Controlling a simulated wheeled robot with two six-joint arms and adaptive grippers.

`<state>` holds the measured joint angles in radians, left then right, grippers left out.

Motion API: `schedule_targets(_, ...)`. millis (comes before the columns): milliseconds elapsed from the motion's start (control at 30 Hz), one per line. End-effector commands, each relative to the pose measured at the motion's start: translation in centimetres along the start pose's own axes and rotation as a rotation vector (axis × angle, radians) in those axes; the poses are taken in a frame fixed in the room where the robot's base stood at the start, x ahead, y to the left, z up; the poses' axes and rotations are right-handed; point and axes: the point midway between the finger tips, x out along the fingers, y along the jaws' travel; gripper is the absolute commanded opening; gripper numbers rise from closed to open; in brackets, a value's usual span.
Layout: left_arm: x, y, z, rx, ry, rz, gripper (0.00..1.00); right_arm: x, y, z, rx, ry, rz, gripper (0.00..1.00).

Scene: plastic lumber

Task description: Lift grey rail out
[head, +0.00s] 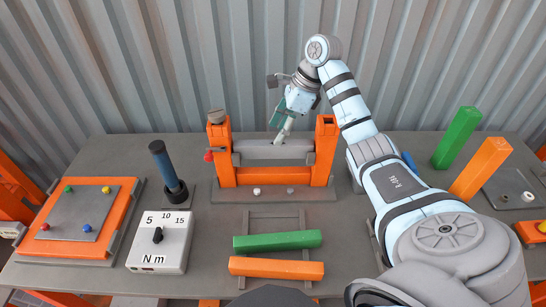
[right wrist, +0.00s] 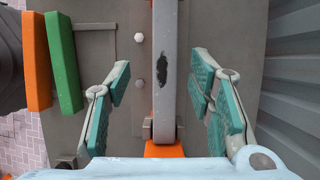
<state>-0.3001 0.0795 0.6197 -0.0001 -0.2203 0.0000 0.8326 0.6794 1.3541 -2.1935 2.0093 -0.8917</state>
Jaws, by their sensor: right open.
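The grey rail (head: 262,152) lies level between two upright posts of an orange stand (head: 221,165). In the right wrist view the rail (right wrist: 167,25) runs up the middle and has a dark worn patch. My right gripper (head: 283,128) is over the rail, coming down from above. In the right wrist view its teal-padded fingers (right wrist: 163,95) are spread apart, one on each side of the rail, with a gap on both sides. My left gripper does not show.
Green (head: 277,241) and orange (head: 277,268) bars lie in front of the stand. A torque box (head: 160,245) and blue-handled tool (head: 166,165) stand left. Green (head: 457,137) and orange (head: 480,168) bars stand upright at right. A corrugated wall (head: 150,60) is behind.

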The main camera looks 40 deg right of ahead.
Motion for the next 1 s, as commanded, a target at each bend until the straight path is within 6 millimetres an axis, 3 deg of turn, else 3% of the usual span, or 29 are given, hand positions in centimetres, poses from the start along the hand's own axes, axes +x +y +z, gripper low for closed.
schedule_targets(33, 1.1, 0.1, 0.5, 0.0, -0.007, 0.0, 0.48, 1.5, 0.0, -0.2, 0.0, 0.0, 0.002, 0.48)
schedule_targets(67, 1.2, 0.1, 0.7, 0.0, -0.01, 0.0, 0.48, 1.7, 0.0, -0.1, 0.0, 0.0, 0.001, 0.48)
schedule_targets(167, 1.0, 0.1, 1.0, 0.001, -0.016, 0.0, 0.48, 2.5, -0.1, -0.2, 0.002, 0.001, 0.002, 0.48)
schedule_targets(400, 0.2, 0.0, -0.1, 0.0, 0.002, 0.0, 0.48, 6.3, -0.4, -0.8, 0.003, 0.0, 0.001, 0.48)
schedule_targets(633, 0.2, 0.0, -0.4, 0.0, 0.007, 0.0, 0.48, 6.7, -0.4, -0.8, 0.003, 0.0, -0.002, 0.48)
schedule_targets(933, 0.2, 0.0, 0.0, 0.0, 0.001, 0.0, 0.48, 6.7, -0.4, -0.8, 0.003, 0.0, -0.001, 0.0)
schedule_targets(1000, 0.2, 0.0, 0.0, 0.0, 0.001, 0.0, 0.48, 6.7, -0.4, -0.8, 0.003, 0.0, -0.001, 0.0)
